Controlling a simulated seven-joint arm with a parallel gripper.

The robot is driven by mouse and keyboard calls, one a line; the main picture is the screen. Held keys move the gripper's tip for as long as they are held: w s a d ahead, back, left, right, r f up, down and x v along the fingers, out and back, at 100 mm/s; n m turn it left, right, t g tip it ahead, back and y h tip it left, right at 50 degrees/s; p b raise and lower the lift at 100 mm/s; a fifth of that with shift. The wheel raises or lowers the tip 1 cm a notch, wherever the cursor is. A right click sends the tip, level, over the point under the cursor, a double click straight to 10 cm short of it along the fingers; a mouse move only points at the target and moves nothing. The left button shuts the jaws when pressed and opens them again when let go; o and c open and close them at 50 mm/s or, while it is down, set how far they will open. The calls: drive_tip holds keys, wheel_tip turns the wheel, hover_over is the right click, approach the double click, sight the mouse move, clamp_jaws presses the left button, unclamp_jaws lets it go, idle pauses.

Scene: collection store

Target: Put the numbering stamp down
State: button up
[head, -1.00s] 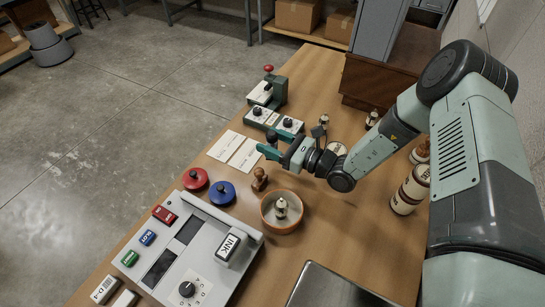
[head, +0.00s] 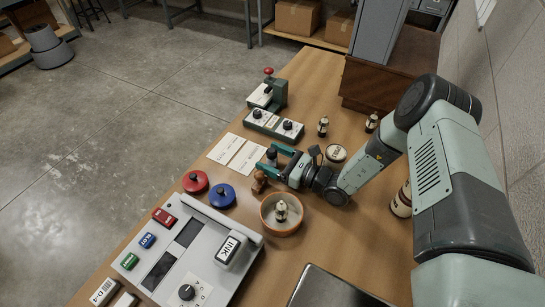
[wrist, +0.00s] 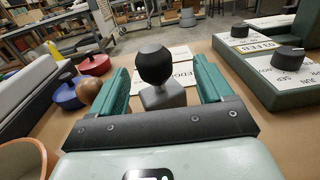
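The numbering stamp, which I take to be the grey block with a round black knob (wrist: 156,72), stands upright in the wrist view. It also shows in the head view (head: 271,154), just in front of the white cards. My gripper (wrist: 160,85) has its two teal fingers spread on either side of the stamp, with a gap on each side. In the head view my gripper (head: 271,161) is low over the table. The stamp's base is partly hidden there by the fingers, so its contact with the table is hard to see.
A brown wooden stamp (head: 259,186) stands close to the near finger. An orange-rimmed bowl (head: 268,224) holds a small stamp. Red (head: 195,181) and blue (head: 222,194) pads lie left. Two white cards (head: 227,148) and a green dial unit (head: 273,125) lie beyond.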

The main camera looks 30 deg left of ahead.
drive_tip(key=shift+o, duration=0.3)
drive_tip(key=shift+r, duration=0.1)
drive_tip(key=shift+d, duration=0.3)
drive_tip(key=d, duration=0.7)
drive_tip(key=shift+s, duration=0.1)
drive_tip(key=s+d+r+n+g+h, duration=0.2)
drive_tip(key=d+r+n+g+h, duration=0.15)
drive_tip(key=r+n, duration=0.6)
drive_tip(key=s+d+r+n+g+h, duration=0.25)
drive_tip(key=d+r+n+h, duration=0.2)
drive_tip(key=r, duration=0.95)
drive_tip(key=s+d+r+n+t+h, duration=0.2)
drive_tip(key=s+d+r+t+h, duration=0.3)
drive_tip(key=d+r, duration=0.4)
drive_tip(key=s+d+r+n+t+h, duration=0.2)
drive_tip(key=s+d+r+t+h, duration=0.2)
drive_tip(key=s+d+r, duration=0.3)
drive_tip(key=d+r+t, duration=0.1)
drive_tip(key=d+r, duration=0.1)
drive_tip(key=d, duration=0.2)
drive_tip(key=shift+d+n+t+h, duration=0.15)
drive_tip(key=shift+n+t+h, duration=0.25)
